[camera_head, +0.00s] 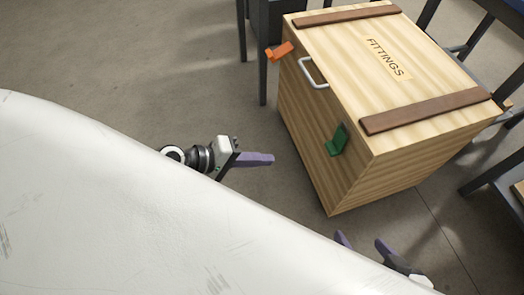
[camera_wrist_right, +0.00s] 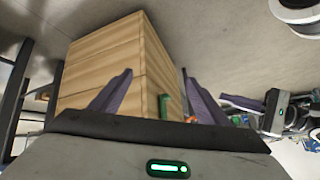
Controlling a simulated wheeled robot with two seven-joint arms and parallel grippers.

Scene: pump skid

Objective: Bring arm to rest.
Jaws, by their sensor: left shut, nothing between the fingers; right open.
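My left gripper (camera_head: 256,159) shows in the head view at the middle, with its purple fingers shut together and nothing between them. It is over the floor, to the left of a wooden crate and apart from it. My right gripper (camera_head: 360,240) is at the lower right of the head view, partly hidden by my white body. Its purple fingers are spread apart and empty. In the right wrist view the fingers of this gripper (camera_wrist_right: 155,95) stand open, with the crate (camera_wrist_right: 105,65) behind them. The arms are mostly hidden.
The wooden crate marked FITTINGS (camera_head: 345,100) has a white handle (camera_head: 312,73), an orange latch (camera_head: 280,50) and a green latch (camera_head: 337,140). Dark frames (camera_head: 265,35) stand behind it and at the right. Bare floor (camera_head: 150,70) lies to the left.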

